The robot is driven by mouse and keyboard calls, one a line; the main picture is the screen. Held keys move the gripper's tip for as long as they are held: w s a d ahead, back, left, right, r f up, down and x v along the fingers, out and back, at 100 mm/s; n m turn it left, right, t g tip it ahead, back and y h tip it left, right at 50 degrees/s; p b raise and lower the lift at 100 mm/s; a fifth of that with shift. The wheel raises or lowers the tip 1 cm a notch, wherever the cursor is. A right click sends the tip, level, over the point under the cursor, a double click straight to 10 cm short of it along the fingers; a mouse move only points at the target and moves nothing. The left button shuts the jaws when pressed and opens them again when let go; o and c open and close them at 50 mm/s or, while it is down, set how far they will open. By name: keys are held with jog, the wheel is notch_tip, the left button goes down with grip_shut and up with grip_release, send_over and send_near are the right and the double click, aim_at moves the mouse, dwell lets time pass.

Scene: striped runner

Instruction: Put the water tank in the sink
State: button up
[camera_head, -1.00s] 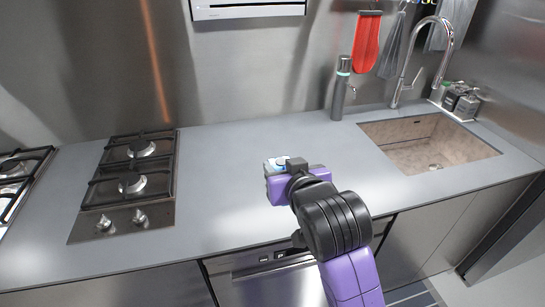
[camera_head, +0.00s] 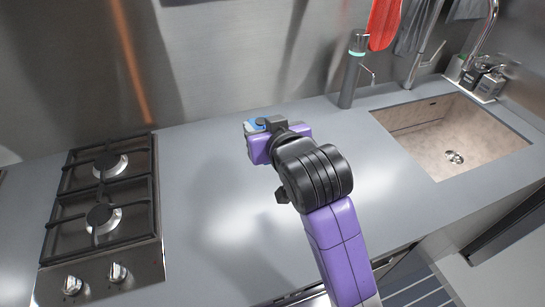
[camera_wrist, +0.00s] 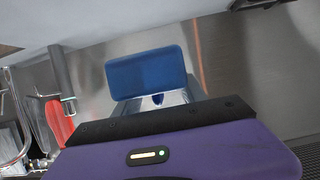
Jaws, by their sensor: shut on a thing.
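The water tank (camera_head: 256,124) shows as a small blue and pale grey piece at the end of my purple gripper (camera_head: 263,137), over the counter between the stove and the sink. In the wrist view the tank (camera_wrist: 148,72) has a flat blue face with a clear or silvery part below it, just beyond the gripper's dark edge. My gripper is shut on it; the body of the gripper hides most of the tank in the head view. The sink (camera_head: 430,140) is a tan rectangular basin at the right, empty apart from its drain, well apart from the tank.
A dark bottle-like dispenser (camera_head: 351,75) stands behind the sink's left corner. The faucet (camera_head: 428,55) rises behind the basin, with dark containers (camera_head: 485,80) at its right. A gas stove (camera_head: 105,190) is at left. The counter (camera_head: 200,190) between is clear.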

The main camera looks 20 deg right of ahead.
aim_at(265, 188)
jog(key=shift+w+f, duration=0.15)
jog(key=shift+w, duration=0.15)
notch_tip(265, 188, down, 20)
jog(key=shift+w+r+p, duration=0.1)
jog(key=shift+r+p, duration=0.1)
jog(key=shift+p, duration=0.2)
jog(key=shift+f, duration=0.15)
jog(key=o, duration=1.4)
jog(key=shift+o, duration=0.2)
jog(key=shift+r, duration=0.2)
jog(key=b+v, duration=0.1)
jog(key=v, duration=1.1)
jog(key=shift+f, duration=0.1)
